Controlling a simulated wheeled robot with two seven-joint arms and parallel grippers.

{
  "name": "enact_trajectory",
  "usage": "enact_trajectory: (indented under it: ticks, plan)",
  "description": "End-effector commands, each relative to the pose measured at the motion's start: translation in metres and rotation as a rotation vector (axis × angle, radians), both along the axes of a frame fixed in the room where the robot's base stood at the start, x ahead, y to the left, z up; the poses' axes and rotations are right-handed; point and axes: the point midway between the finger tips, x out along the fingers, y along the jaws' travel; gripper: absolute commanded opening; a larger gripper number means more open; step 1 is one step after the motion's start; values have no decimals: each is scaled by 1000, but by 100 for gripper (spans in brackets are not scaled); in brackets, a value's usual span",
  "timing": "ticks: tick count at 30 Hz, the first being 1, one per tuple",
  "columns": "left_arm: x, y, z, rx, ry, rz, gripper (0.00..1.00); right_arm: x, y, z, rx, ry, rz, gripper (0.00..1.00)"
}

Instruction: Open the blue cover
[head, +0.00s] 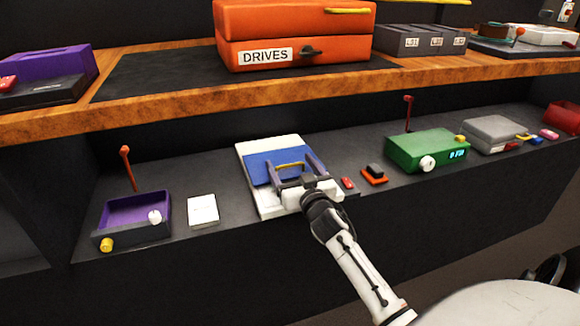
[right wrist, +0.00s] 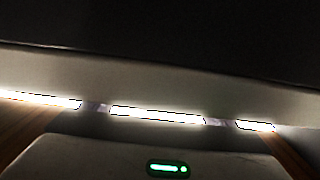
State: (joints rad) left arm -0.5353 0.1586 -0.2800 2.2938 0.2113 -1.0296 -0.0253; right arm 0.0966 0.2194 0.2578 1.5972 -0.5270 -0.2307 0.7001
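The blue cover (head: 258,169) lies on a white base (head: 268,210) on the lower dark ledge in the head view. It looks flat, though my gripper hides its front right part. A yellow handle (head: 291,166) shows on the cover. My right gripper (head: 289,161) is over the cover with its two fingers spread wide, one on each side of the yellow handle. I cannot tell whether the fingers touch the handle or cover. The right wrist view shows only a dark surface, bright light strips and a green light, not the cover. My left gripper is not in view.
A purple tray (head: 138,210) and white box (head: 203,210) stand left of the base. A red piece (head: 347,183), an orange-and-black switch (head: 374,174) and a green box (head: 426,150) stand right. A wooden shelf (head: 180,102) with orange drawers (head: 340,25) overhangs behind.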

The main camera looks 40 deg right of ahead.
Motion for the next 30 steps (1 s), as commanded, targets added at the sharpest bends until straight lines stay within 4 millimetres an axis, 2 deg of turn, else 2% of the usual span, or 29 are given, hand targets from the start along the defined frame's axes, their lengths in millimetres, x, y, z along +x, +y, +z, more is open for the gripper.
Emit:
enact_trajectory:
  ticks: [5,8,11,14,21,25,30]
  plan:
    - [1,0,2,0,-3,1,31,-1,2,0,2,-1,2,79]
    - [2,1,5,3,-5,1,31,-9,6,0,4,0,3,79]
    - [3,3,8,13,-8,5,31,-24,12,1,5,1,2,79]
    - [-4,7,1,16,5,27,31,-44,20,1,5,1,2,79]
    - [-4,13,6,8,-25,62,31,-82,35,0,3,2,-1,79]
    - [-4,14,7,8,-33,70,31,-93,39,1,0,0,-1,79]
    - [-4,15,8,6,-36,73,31,-96,40,0,0,0,-1,79]
